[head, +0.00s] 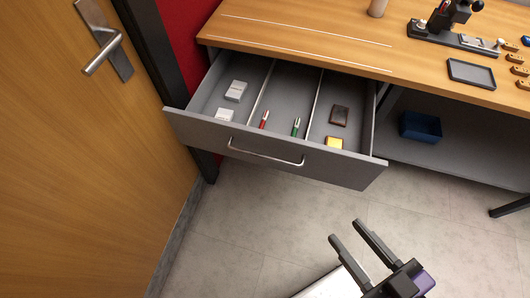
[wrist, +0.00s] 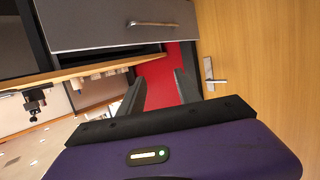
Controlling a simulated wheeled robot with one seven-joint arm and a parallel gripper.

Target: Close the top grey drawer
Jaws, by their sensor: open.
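The top grey drawer (head: 205,131) is pulled out from under the wooden worktop in the head view. Its front panel carries a long metal bar handle (head: 266,155). Three compartments hold silver lighter-like blocks, a red and a green pen, and a dark and a gold block. My gripper (head: 346,230) is open and empty, in front of and below the drawer, toward the lower right, apart from it. In the wrist view, the drawer front (wrist: 100,20) shows at the top with its handle (wrist: 152,24), beyond my open fingers (wrist: 160,92).
A wooden door with a lever handle (head: 103,52) stands at the left. The worktop (head: 300,25) holds a black tray (head: 471,74) and a machine stand. A blue bin (head: 420,127) sits on a shelf below. Clear tiled floor lies before the drawer.

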